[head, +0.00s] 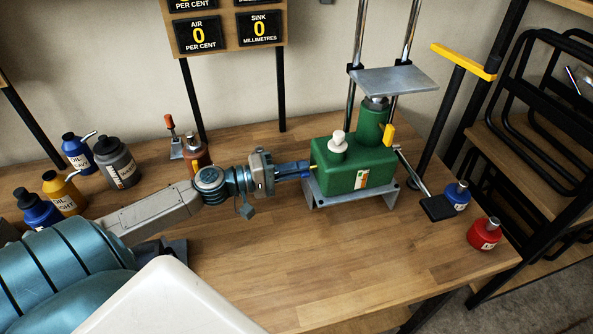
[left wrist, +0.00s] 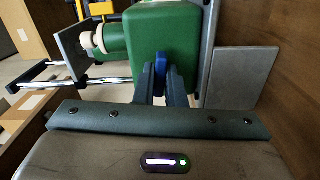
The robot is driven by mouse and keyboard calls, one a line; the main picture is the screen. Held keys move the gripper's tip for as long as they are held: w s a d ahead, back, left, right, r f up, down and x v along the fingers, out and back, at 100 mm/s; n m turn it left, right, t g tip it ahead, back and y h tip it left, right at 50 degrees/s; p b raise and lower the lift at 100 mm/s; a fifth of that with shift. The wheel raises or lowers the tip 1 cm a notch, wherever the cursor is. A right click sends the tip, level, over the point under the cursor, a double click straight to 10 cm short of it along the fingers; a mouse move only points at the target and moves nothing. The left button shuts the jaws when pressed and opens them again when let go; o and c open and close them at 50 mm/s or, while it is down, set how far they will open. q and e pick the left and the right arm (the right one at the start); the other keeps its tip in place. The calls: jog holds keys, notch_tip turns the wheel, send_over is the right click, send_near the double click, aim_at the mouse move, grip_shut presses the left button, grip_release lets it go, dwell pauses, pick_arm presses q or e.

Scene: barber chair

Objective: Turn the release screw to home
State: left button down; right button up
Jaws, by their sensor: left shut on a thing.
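The green pump body (head: 352,170) stands on a grey base on the wooden bench, with a white cap on top and a metal plate (head: 394,80) above its ram. My left gripper (head: 306,168) reaches in from the left to the near-left face of the pump. In the left wrist view its two fingers (left wrist: 161,84) are closed on a blue knob, which I take for the release screw (left wrist: 161,66). The knob sits against the green body (left wrist: 162,32). In the head view the fingers mostly hide it. My right gripper is not in view.
Several oil bottles stand at the left, including a grey one (head: 115,162). A blue bottle (head: 457,196) and a red bottle (head: 484,233) stand at the right by a black pedal-like pad (head: 437,208). The front middle of the bench is clear.

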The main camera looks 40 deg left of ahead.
pick_arm(q)
jog(key=shift+s+f+m+b, duration=0.1)
jog(key=shift+m+b, duration=0.4)
jog(key=shift+m, duration=3.55)
jog(key=shift+f+m+b, duration=0.1)
jog(key=shift+m+b, duration=0.35)
jog(key=shift+m, duration=3.6)
jog(key=c, duration=1.5)
grip_release()
jog(key=shift+r, duration=0.1)
